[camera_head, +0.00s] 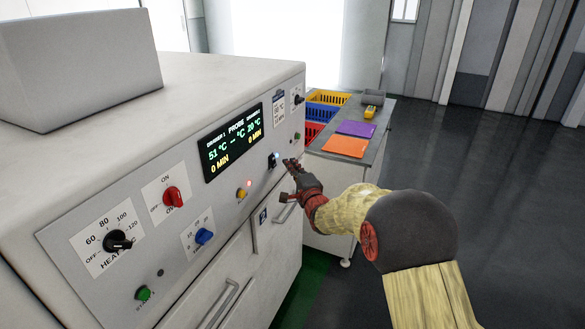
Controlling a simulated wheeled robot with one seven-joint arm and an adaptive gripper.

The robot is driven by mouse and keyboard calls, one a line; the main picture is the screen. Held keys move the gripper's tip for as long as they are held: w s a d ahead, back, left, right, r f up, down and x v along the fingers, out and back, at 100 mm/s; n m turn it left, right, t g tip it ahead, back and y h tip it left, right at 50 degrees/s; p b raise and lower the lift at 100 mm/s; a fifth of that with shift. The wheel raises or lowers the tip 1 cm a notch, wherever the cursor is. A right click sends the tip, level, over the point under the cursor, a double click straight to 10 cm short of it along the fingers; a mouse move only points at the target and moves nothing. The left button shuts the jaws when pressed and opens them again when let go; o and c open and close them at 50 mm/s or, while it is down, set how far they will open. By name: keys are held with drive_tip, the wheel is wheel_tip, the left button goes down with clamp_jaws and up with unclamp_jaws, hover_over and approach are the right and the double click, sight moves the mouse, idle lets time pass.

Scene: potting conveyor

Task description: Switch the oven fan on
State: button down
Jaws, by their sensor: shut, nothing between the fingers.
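The oven (120,190) is a white cabinet with a control panel that fills the left half of the view. A small dark rocker-like switch (272,161) sits right of the display, with a pale blue-white light (277,154) beside it. I cannot read a fan label on it. My gripper (287,163) is shut and empty, its tips just right of this switch. I cannot tell whether they touch the panel. A red knob (173,197) is marked OFF and ON. A black heat dial (118,240) is at lower left.
The display (232,142) shows 51 °C and 20 °C. A blue knob (204,236), yellow button (242,194) and green button (142,293) are on the panel. Handles (222,304) stick out below. Floor at right is clear.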

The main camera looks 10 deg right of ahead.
drive_tip(key=s+d+r+p, duration=0.1)
drive_tip(key=s+p, duration=0.1)
drive_tip(key=s, duration=0.8)
drive_tip(key=shift+d+p, duration=0.35)
drive_tip(key=shift+r, duration=0.1)
